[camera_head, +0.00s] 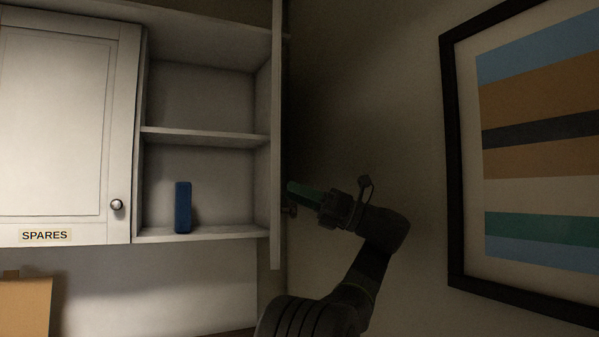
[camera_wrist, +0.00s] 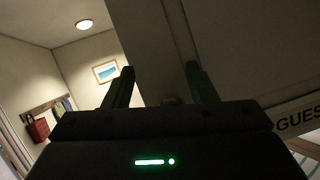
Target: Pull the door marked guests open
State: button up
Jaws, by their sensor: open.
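The guests door (camera_head: 276,150) stands swung open, seen nearly edge-on at the right side of the cabinet in the head view. In the wrist view its dark face (camera_wrist: 240,60) fills the right, with a partly cut-off label (camera_wrist: 295,119) reading "GUES". Its knob (camera_head: 291,211) shows on the door's right side, just below my gripper (camera_head: 291,188). In the wrist view my gripper (camera_wrist: 163,75) is open, with its fingers apart. A small part of the knob (camera_wrist: 170,100) shows low between them. I cannot tell whether a finger touches the door.
The open compartment holds a blue block (camera_head: 183,207) on its lower shelf. The spares door (camera_head: 60,120) on the left is shut. A framed striped picture (camera_head: 540,150) hangs on the right wall. A brown box (camera_head: 25,305) stands lower left.

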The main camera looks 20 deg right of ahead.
notch_tip(320, 180, up, 6)
jog(key=p, duration=0.1)
jog(key=shift+r, duration=0.15)
